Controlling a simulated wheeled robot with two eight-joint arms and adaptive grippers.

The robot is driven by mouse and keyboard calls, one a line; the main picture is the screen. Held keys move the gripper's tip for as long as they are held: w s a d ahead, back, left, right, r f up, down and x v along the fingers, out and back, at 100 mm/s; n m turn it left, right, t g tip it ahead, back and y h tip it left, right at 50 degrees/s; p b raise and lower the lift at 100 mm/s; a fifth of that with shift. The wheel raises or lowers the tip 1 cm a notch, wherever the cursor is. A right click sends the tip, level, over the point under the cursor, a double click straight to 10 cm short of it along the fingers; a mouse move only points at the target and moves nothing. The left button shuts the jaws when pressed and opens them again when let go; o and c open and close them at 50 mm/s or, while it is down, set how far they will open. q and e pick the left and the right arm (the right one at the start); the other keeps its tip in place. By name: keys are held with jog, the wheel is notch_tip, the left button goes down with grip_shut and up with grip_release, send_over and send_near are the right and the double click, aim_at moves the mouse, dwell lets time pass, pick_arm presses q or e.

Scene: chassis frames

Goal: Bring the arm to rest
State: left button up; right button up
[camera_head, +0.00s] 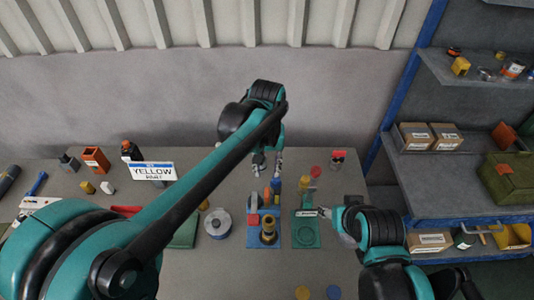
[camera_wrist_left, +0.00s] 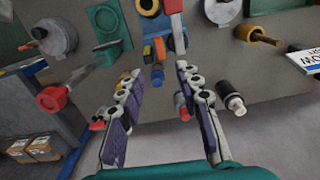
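My left arm comes in from the left, across the table. Its gripper (camera_head: 262,164) is above the back middle of the table, beyond the blue plate (camera_head: 252,243). In the left wrist view, the left gripper (camera_wrist_left: 159,72) has its two fingers well apart, with nothing held between them. My right gripper (camera_head: 326,212) is at the right of the table, by the green plate (camera_head: 306,240). It is small and partly hidden by its own arm, so its opening is unclear.
The grey table holds a brass-coloured part (camera_head: 268,232) on the blue plate, a round spool (camera_head: 218,223), a "YELLOW PART" sign (camera_head: 147,171) and an orange box (camera_head: 95,160). A blue-framed shelf with cardboard boxes (camera_head: 415,136) stands at right. The wall is behind.

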pick_arm(q)
jog(key=s+a+f+t+b, duration=0.3)
jog(key=s+a+f+b, duration=0.2)
jog(key=a, duration=0.3)
jog(key=s+a+f+t+b, duration=0.4)
jog(key=s+a+f+b, duration=0.1)
jog(key=a, duration=0.4)
jog(key=shift+s+a+f, duration=0.3)
jog(key=shift+s+f, duration=0.35)
jog(key=shift+s, duration=0.6)
